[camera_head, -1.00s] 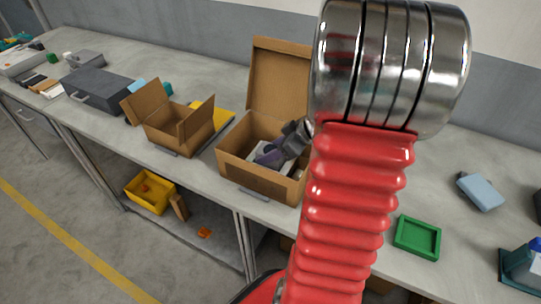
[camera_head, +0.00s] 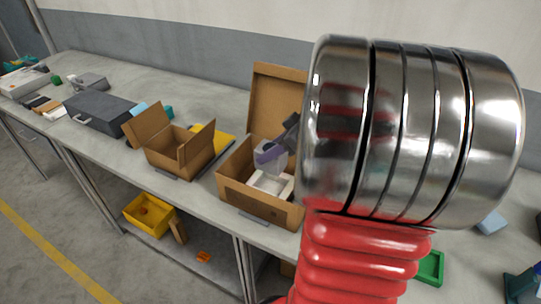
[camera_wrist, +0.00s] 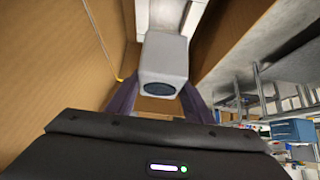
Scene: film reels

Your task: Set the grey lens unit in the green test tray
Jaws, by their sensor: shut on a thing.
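The grey lens unit (camera_wrist: 164,62) is a pale grey block with a dark round lens, held between the purple fingers of my gripper (camera_wrist: 160,95) in the wrist view. In the head view the lens unit (camera_head: 268,155) and my gripper (camera_head: 276,150) are at the mouth of the open cardboard box (camera_head: 258,205), above a white insert (camera_head: 270,184). My arm hides part of the gripper and box. The green test tray (camera_head: 431,267) lies on the bench to the right of my arm, partly hidden by it.
Another open cardboard box (camera_head: 166,153) stands to the left, with a dark case (camera_head: 98,112) farther left. A light blue block (camera_head: 491,222) is at the right. A yellow bin (camera_head: 149,215) sits on the lower shelf. The bench between the left box and the dark case is partly clear.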

